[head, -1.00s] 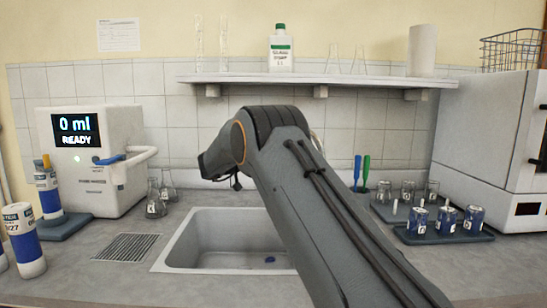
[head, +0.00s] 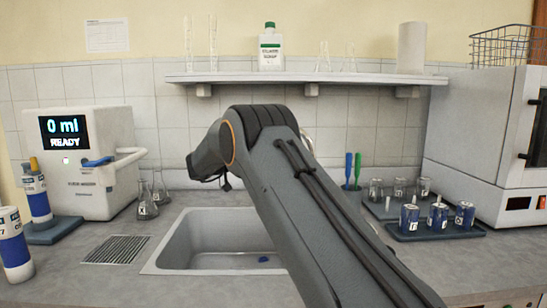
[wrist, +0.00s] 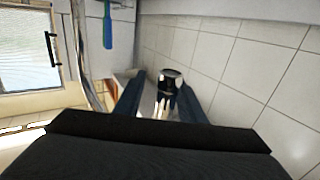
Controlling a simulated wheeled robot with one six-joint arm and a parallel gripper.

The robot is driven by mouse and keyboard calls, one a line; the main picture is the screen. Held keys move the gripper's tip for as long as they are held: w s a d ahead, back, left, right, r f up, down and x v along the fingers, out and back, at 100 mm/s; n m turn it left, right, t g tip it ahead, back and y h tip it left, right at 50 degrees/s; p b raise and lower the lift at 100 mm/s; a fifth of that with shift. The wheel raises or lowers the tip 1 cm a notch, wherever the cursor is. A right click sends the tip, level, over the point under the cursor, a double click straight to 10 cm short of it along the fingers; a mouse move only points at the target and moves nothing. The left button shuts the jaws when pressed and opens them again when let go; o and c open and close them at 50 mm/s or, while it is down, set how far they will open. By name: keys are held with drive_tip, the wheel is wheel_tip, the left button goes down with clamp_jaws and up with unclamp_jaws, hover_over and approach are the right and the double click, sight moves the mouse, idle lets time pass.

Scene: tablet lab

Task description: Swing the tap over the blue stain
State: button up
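The blue stain (head: 263,259) is a small dark-blue spot on the floor of the pale sink (head: 180,240), left of my arm. The tap is mostly hidden behind my arm in the head view; only a thin pale curve (head: 308,138) shows at the arm's right edge. In the wrist view, which appears upside down, a shiny metal piece that looks like the tap (wrist: 171,76) stands between the fingers of my gripper (wrist: 164,82). The fingers are apart, one on each side of it. I cannot tell whether they touch it.
A white dispenser (head: 108,150) reading 0 ml and flasks (head: 152,192) stand left of the sink. Blue and green brushes (head: 348,172), a tray of blue-labelled jars (head: 437,228) and a white oven (head: 490,150) are on the right. A shelf (head: 340,78) runs above.

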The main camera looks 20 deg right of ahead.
drive_tip(key=b+v, duration=0.1)
drive_tip(key=v, duration=0.5)
drive_tip(key=shift+s+a, duration=0.1)
drive_tip(key=shift+c, duration=0.4)
